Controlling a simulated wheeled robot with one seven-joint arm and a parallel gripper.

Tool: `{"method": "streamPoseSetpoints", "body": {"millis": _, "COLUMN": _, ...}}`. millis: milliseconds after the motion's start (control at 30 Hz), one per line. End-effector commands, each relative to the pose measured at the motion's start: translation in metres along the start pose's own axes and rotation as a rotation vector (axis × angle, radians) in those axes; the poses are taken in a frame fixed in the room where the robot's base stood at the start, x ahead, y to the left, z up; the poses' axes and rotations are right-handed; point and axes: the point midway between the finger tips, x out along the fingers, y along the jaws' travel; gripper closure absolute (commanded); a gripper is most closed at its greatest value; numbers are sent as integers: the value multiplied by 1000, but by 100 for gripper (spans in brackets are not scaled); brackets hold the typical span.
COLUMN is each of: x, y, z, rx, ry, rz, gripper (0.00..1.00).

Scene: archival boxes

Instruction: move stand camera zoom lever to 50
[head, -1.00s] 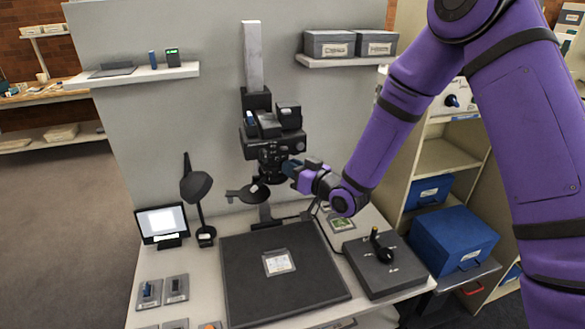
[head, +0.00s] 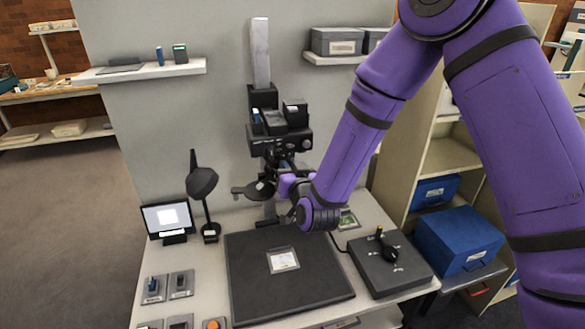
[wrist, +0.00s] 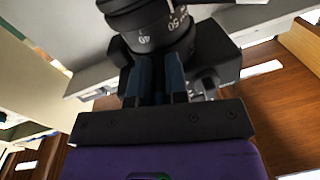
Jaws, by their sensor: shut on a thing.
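The stand camera (head: 280,138) hangs on its pale column above the dark baseboard. In the wrist view its black lens barrel (wrist: 150,22) carries white marks that read 40 and 50. My gripper (wrist: 162,62) has its two blue fingers closed together right at the lens barrel, shut on the zoom lever. The lever itself is hidden between the fingers, so its exact setting cannot be read. In the head view my purple wrist covers the fingers, in front and to the right of the lens.
The baseboard (head: 240,285) holds a small pale card (head: 283,260). A desk lamp (head: 202,182) and a small screen (head: 168,218) stand at the left. A dark control box with a knob (head: 405,275) is at the right. A shelf with grey boxes (head: 337,42) is above right.

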Motion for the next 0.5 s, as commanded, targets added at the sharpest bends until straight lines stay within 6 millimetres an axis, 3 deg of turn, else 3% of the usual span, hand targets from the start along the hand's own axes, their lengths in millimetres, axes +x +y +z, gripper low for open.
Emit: {"method": "streamPoseSetpoints", "body": {"millis": 500, "x": 0, "y": -7, "z": 2, "rx": 0, "ry": 18, "rz": 95, "gripper": 100}}
